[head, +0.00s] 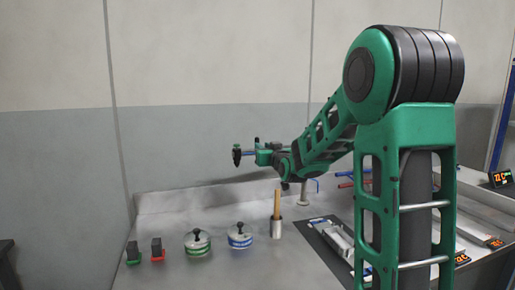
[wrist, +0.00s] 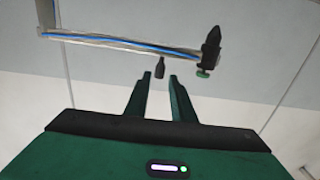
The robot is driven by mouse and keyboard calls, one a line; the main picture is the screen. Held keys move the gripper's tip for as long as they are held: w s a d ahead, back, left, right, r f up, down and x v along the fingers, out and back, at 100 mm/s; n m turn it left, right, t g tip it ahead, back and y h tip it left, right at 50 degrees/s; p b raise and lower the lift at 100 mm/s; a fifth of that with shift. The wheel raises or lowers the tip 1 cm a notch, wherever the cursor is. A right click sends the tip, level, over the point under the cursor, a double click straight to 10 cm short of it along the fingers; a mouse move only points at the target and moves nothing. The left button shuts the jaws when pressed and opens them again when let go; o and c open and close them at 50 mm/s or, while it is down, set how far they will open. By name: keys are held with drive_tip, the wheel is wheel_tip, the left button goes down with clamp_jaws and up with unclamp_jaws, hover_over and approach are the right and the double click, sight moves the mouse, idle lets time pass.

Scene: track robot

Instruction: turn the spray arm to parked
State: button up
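The spray arm (wrist: 120,43) is a pale bar with a blue hose, crossing the upper part of the wrist view. A black spray head with a green knob (wrist: 210,48) is at its right end. A short dark handle (wrist: 161,70) hangs from the bar. My gripper (wrist: 160,76) is open, and the handle shows between its fingertips; I cannot tell whether they touch it. In the head view my gripper (head: 264,156) is at mid-height above the bench, just right of the spray head (head: 237,156). My gripper and arm hide most of the bar there.
The bench (head: 180,212) below carries two lidded pots (head: 198,243) (head: 240,236), a metal cup with a wooden stick (head: 276,228), and small red and green blocks (head: 157,249) (head: 133,252). A dark mat with metal parts (head: 335,238) lies right. A wall stands behind.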

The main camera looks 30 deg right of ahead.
drive_tip(key=shift+v, duration=1)
